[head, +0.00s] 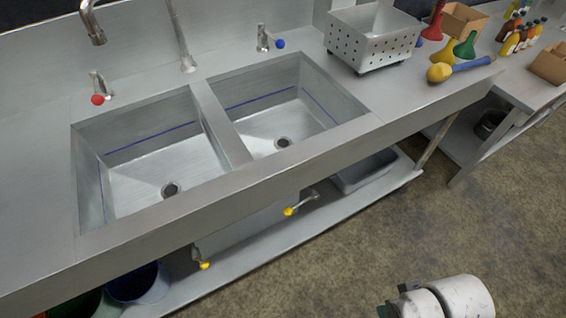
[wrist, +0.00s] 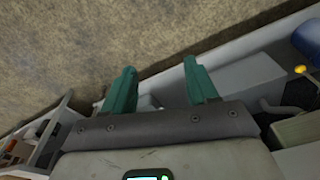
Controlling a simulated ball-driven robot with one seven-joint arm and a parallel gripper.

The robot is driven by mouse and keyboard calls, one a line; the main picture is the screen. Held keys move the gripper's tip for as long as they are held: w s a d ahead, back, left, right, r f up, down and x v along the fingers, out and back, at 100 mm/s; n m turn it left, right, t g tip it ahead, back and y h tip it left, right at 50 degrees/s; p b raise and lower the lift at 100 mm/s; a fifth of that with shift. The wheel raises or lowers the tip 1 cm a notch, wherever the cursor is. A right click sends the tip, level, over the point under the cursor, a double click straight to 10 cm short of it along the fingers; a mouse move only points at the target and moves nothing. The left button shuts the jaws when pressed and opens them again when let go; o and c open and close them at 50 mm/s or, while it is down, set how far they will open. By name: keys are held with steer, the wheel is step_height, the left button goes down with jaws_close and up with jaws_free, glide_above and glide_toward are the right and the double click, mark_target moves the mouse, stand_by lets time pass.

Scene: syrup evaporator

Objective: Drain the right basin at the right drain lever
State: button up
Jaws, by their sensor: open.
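The right basin (head: 262,122) is a steel sink with a blue line around its walls and a round drain in its floor. I cannot tell whether clear liquid stands in it. The right drain lever (head: 300,203), with a yellow knob, sticks out below the counter's front under that basin. My gripper (wrist: 159,76) is open and empty in the wrist view, its two teal fingers wide apart. It is not clearly visible in the head view. A yellow knob (wrist: 301,70) shows at the wrist view's right edge, well away from the fingers; I cannot tell which lever it belongs to.
The left basin (head: 120,160) has its own yellow-knobbed lever (head: 204,265) below. A low shelf (head: 250,255) runs under the counter, with a blue bucket (head: 140,284) at left. A side table (head: 530,92) stands at right.

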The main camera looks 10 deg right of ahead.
steer(key=w+a+f+t+y+b, duration=0.2)
steer(key=w+f+b, duration=0.2)
steer(key=w+f, duration=0.15)
steer(key=m+t+y+b, duration=0.3)
steer(key=t+y+b, duration=0.65)
steer(key=b, duration=1.15)
glide_toward(301, 204)
steer(key=a+f+t+h, duration=0.2)
steer(key=a+t, duration=0.1)
steer(key=a, duration=0.4)
steer(key=x, duration=0.9)
steer(key=shift+w+a+f+b, duration=0.15)
steer(key=shift+w+a+b, duration=0.05)
steer(key=shift+b, duration=0.15)
steer(key=shift+g, duration=0.25)
steer(key=shift+c, duration=0.4)
jaws_close()
